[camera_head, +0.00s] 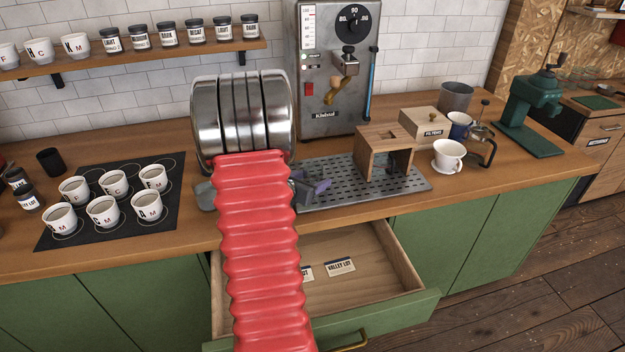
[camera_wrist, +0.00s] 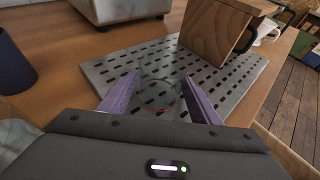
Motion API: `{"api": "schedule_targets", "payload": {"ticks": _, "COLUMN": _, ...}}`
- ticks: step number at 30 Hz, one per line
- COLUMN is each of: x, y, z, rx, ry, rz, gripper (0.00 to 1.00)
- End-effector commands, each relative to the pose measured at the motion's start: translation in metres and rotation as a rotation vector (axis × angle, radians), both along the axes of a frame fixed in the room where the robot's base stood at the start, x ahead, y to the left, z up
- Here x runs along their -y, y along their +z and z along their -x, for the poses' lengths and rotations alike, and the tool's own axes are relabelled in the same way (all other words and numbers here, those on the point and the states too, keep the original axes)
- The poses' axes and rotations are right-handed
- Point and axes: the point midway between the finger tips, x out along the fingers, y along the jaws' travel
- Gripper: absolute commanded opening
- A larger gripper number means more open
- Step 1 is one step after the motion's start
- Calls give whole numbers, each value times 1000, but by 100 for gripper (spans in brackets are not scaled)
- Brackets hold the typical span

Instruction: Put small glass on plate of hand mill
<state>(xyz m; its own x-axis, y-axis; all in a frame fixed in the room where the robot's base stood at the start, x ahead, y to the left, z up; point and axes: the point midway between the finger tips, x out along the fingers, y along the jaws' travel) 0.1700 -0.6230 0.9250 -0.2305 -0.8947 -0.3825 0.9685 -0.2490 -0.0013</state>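The small glass (camera_wrist: 160,92) is clear and faint in the wrist view, between the two purple fingers of my gripper (camera_wrist: 162,88). Its sides lie close to both fingertips; I cannot tell whether they touch it. The perforated metal tray shows behind and through it. In the head view my gripper (camera_head: 312,188) is low over the left part of the tray, and I cannot make out the glass there. The green hand mill (camera_head: 537,97) stands at the right end of the counter, with its flat green plate (camera_head: 530,140) in front of its column.
The perforated tray (camera_head: 345,192) carries a wooden block stand (camera_head: 372,160). An open drawer (camera_head: 350,265) juts out below.

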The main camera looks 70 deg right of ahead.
Motion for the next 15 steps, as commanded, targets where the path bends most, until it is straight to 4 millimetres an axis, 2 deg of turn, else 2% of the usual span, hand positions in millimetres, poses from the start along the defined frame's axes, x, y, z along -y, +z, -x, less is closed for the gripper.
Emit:
{"api": "schedule_targets", "payload": {"ticks": 3, "x": 0, "y": 0, "z": 0, "rx": 0, "ry": 0, "rz": 0, "gripper": 65}}
{"api": "schedule_targets", "payload": {"ticks": 15, "x": -4, "y": 4, "z": -1, "rx": 1, "ry": 0, "rz": 0, "gripper": 65}}
